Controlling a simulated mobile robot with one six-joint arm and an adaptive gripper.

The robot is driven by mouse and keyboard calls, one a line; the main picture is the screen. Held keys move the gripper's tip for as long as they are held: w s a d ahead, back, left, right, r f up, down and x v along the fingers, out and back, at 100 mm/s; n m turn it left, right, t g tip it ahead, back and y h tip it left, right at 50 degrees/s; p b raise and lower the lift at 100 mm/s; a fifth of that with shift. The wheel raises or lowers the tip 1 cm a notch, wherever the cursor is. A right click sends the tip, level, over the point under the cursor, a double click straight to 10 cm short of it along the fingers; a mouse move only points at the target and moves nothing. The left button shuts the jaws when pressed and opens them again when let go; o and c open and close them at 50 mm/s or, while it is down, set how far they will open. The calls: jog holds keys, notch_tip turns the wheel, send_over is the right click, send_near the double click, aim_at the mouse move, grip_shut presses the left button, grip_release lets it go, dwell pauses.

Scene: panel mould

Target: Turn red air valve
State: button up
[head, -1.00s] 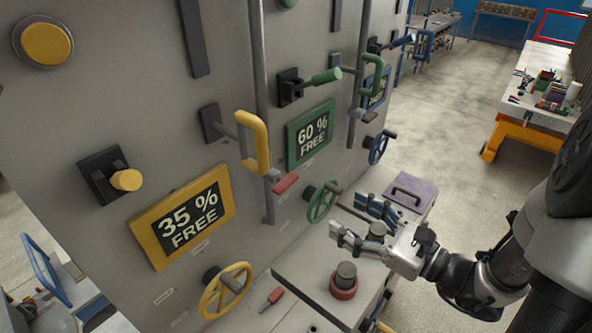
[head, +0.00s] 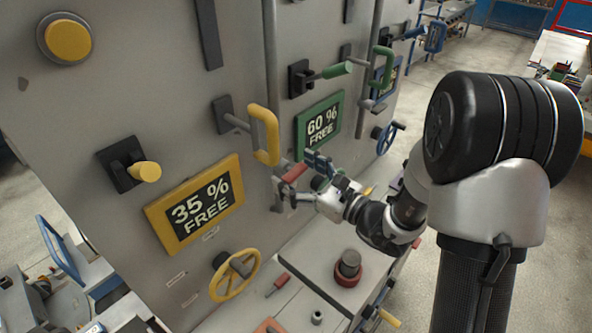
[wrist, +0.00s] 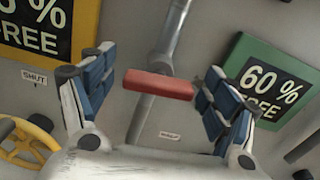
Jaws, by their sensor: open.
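The red air valve handle (head: 294,172) is a short red bar on a grey vertical pipe (head: 272,110) at the panel. In the wrist view the red handle (wrist: 158,84) lies across the pipe, roughly level, near the middle. My gripper (head: 298,177) is at the handle, with its blue-padded fingers spread. In the wrist view my gripper (wrist: 154,85) has one finger at each end of the handle. The right finger is very close to the handle's right end; I cannot tell if they touch. A gap shows on the left.
The yellow lever (head: 265,135) sticks out just above my gripper. The green 60 % sign (head: 320,128) is to the right, the yellow 35 % sign (head: 195,205) to the left. Below are a yellow wheel (head: 235,275) and a bench with a red-based knob (head: 349,268).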

jog(key=shift+c, duration=0.4)
jog(key=c, duration=1)
jog(key=shift+w+m, duration=0.1)
jog(key=shift+m, duration=0.6)
jog(key=o, duration=1.1)
jog(key=v, duration=1.2)
